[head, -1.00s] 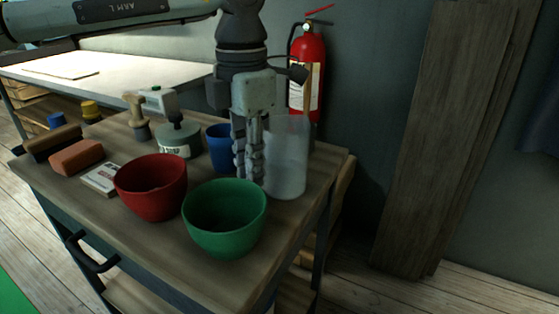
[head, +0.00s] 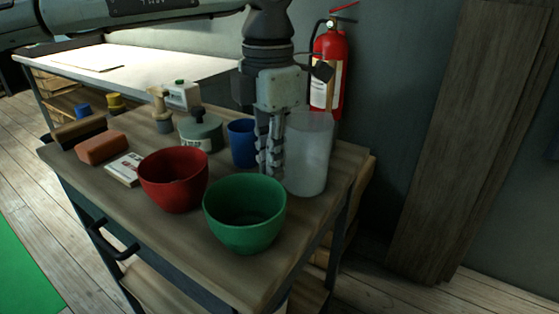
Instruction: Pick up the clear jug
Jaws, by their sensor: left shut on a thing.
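The clear jug (head: 310,160) is tall, translucent and upright at the right back part of the wooden cart top. My left gripper (head: 269,160) points down at the jug's left side, its fingers close together and shut on the jug. The exact place of contact is hard to make out, and the gripper covers part of the jug's left edge. The jug's base appears to be at the cart top. My right gripper is not in view.
A green bowl (head: 244,222) stands just in front of the jug, with a red bowl (head: 173,188) to its left. A blue cup (head: 241,150) is close behind the gripper. A fire extinguisher (head: 330,62) hangs on the wall behind.

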